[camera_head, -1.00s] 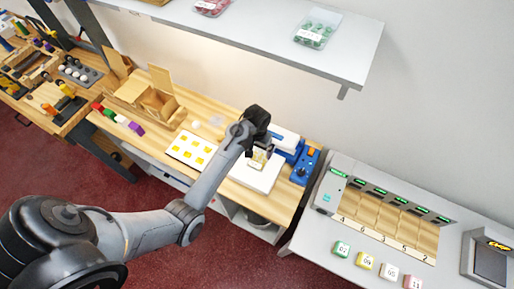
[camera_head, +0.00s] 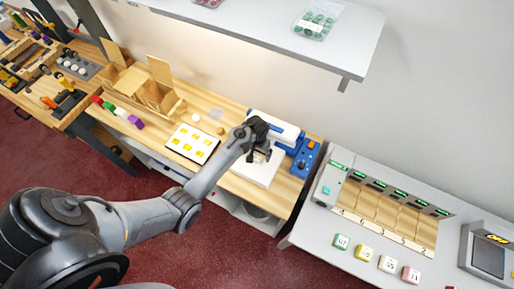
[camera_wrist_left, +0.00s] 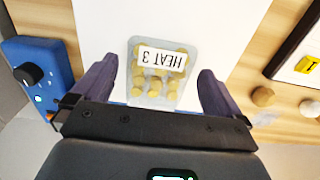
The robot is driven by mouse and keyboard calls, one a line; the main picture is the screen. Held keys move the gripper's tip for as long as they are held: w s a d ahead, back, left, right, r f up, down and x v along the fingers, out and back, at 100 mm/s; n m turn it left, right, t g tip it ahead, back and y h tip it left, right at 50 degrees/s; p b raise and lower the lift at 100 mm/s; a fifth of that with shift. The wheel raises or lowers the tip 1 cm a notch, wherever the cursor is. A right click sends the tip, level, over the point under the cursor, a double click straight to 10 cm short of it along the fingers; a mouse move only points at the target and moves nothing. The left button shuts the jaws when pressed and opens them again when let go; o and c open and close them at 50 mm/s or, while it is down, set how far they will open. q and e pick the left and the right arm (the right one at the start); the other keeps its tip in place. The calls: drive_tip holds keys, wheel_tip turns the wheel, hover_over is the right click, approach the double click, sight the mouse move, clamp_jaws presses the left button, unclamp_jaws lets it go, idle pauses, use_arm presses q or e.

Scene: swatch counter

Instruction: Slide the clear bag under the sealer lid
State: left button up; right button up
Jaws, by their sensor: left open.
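The clear bag (camera_wrist_left: 161,91) shows in the left wrist view with yellow round pieces inside and a white label reading "HEAT 3". It lies on a white plate (camera_wrist_left: 220,25), between the two dark fingers of my open left gripper (camera_wrist_left: 157,72), with a gap on each side. In the head view my left gripper (camera_head: 261,152) is over the white plate in front of the sealer and hides most of the bag. The sealer (camera_head: 303,157) is blue, with a white lid (camera_head: 283,131) behind my gripper. How far the lid is raised is unclear. My right gripper is out of view.
A white card with yellow squares (camera_head: 192,143) lies left of the plate, with small round things beyond it. A grey counter with numbered slots (camera_head: 390,210) is at right. A shelf (camera_head: 270,35) hangs above.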

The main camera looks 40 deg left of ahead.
use_arm(q)
drive_tip(key=shift+f, duration=0.55)
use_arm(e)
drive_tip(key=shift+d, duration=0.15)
use_arm(q)
drive_tip(key=c, duration=0.9)
drive_tip(key=shift+w, duration=0.15)
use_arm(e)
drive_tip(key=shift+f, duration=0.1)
use_arm(q)
drive_tip(key=shift+w+a, duration=0.15)
drive_tip(key=shift+w, duration=0.4)
drive_tip(key=shift+w+a, duration=0.15)
drive_tip(key=shift+w, duration=0.35)
drive_tip(key=o, duration=0.9)
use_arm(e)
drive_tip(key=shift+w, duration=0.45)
use_arm(q)
drive_tip(key=shift+r, duration=0.15)
wheel_tip(320, 180, up, 11)
drive_tip(key=shift+f, duration=0.2)
